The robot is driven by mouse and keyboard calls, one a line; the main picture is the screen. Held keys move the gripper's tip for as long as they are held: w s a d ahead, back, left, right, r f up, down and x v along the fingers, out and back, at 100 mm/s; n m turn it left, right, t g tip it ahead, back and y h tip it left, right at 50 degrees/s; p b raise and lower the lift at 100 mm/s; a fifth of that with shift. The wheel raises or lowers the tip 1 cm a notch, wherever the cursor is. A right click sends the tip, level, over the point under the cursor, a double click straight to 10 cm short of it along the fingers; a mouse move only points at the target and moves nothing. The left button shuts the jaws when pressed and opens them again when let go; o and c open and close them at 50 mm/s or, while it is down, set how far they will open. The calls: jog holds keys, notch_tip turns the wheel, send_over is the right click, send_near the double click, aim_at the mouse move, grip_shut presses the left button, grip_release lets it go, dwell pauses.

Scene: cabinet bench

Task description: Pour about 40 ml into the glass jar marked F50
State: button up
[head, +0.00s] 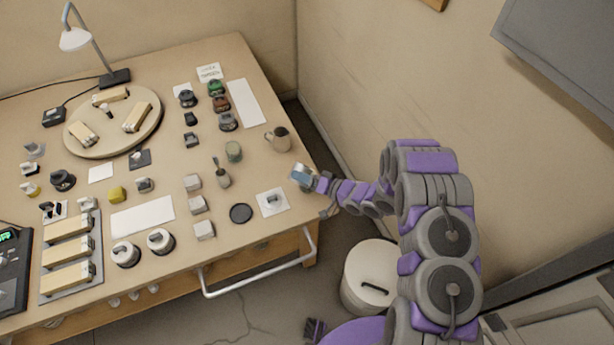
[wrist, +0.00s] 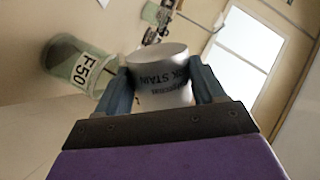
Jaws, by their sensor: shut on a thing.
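My gripper (head: 303,177) is at the right edge of the bench, above its top. In the wrist view my gripper (wrist: 165,85) is shut on a white container (wrist: 160,92) with dark lettering that includes "STAIN". A pale round end of the container shows; I cannot tell whether it is open. The glass jar marked F50 (wrist: 62,62) shows left of the container, apart from it, with a greenish tint. In the head view a small glass vessel (head: 272,199) on a white square, left of and below my gripper, may be that jar; its label is unreadable there.
A dark round disc (head: 241,213) lies left of the white square. A brown-grey jug (head: 279,138) and a grey-green cup (head: 234,151) stand behind. Several small blocks and pots crowd the bench further left. A white rail (head: 258,280) runs along the front edge.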

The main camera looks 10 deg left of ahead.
jog(key=shift+w+d+r+m, duration=0.1)
jog(key=shift+w+r+m, duration=0.1)
jog(key=shift+w+m, duration=0.1)
dwell(0.4)
jog(key=shift+s+r+m+p, duration=0.2)
jog(key=shift+s+m+p, duration=0.15)
jog(key=shift+s+m, duration=0.1)
jog(key=shift+s+f+m+g, duration=0.25)
jog(key=shift+m+g, duration=0.1)
jog(key=shift+g, duration=0.05)
dwell(0.5)
jog(key=shift+r, duration=0.1)
jog(key=shift+s+f+n+t+b, duration=0.15)
jog(key=shift+f+n+t+b, duration=0.1)
jog(key=shift+n, duration=0.35)
jog(key=shift+s+f+n+t+b, duration=0.15)
jog(key=shift+f+n+t+b, duration=0.1)
jog(key=shift+n, duration=0.35)
jog(key=shift+w+r+n, duration=0.1)
jog(key=shift+r+n, duration=0.2)
jog(key=shift+r, duration=0.1)
